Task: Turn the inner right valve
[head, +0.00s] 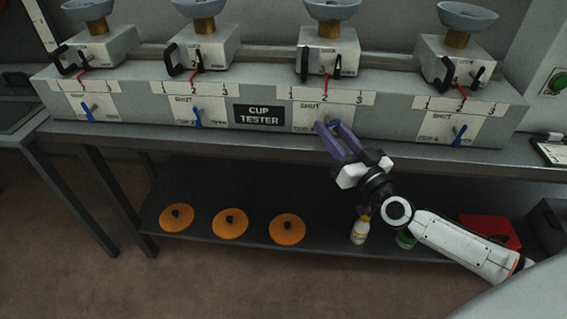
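The grey cup tester (180,92) has several stations in a row, each with a small blue valve handle on its white front plate. The inner right valve (334,123) is at the third station from the left, below the word SHUT, and is mostly hidden by my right gripper. My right gripper (327,125) has its purple fingertips at this valve, one on each side of the handle area. A narrow gap shows between the fingers, but I cannot tell whether they press on the handle. My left gripper is not in view.
Other blue handles stand at the outer left (88,113), inner left (197,117) and outer right (460,134) stations. Black-handled levers and bowls sit above. Three orange discs (230,223), a bottle (360,230) and a red box (490,231) are on the lower shelf.

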